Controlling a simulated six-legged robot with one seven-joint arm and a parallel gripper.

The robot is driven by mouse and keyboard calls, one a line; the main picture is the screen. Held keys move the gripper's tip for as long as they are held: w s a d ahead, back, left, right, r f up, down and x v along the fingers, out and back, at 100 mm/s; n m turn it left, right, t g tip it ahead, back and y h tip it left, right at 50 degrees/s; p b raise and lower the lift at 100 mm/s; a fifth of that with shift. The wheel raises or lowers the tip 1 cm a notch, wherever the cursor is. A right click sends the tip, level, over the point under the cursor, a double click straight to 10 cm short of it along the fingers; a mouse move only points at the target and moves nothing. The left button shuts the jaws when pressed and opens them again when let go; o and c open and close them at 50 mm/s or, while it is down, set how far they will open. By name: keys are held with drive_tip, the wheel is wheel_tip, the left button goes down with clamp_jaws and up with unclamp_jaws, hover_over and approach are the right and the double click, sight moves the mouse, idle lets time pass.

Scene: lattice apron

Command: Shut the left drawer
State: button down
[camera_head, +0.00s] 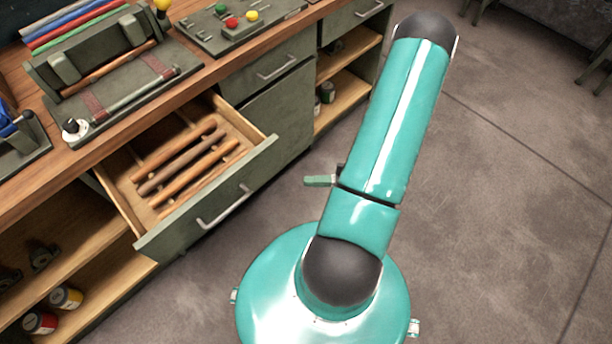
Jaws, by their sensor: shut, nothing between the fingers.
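The left drawer (222,206) stands pulled out from the workbench at left of centre. It has a grey-green front, a pale metal handle (224,207) and wooden sides. Several wooden-handled tools (180,158) lie inside it, side by side. My teal arm rises in front of the drawer's right side and hides most of my gripper. Only a small green end of my gripper (312,181) shows left of the arm, pointing left. It is shut and empty, apart from the drawer front and to its right.
Another drawer (276,68) at the right is shut. Open shelves with cans (66,297) are below left, and a shelf (345,85) is at right. The wooden benchtop (200,85) holds tool trays. The concrete floor (510,190) at right is clear.

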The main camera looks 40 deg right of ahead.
sight(258, 172)
drive_tip(key=shift+w+a, duration=0.95)
drive_tip(key=shift+w, duration=0.7)
drive_tip(key=shift+w+a, duration=1)
drive_tip(key=shift+w, duration=0.65)
drive_tip(key=shift+w+a, duration=0.95)
drive_tip(key=shift+w, duration=0.7)
drive_tip(key=w, duration=2.8)
drive_tip(key=shift+w, duration=0.1)
drive_tip(key=shift+w+r, duration=0.15)
drive_tip(key=shift+w, duration=0.4)
drive_tip(key=shift+w, duration=0.1)
drive_tip(key=shift+a, duration=0.1)
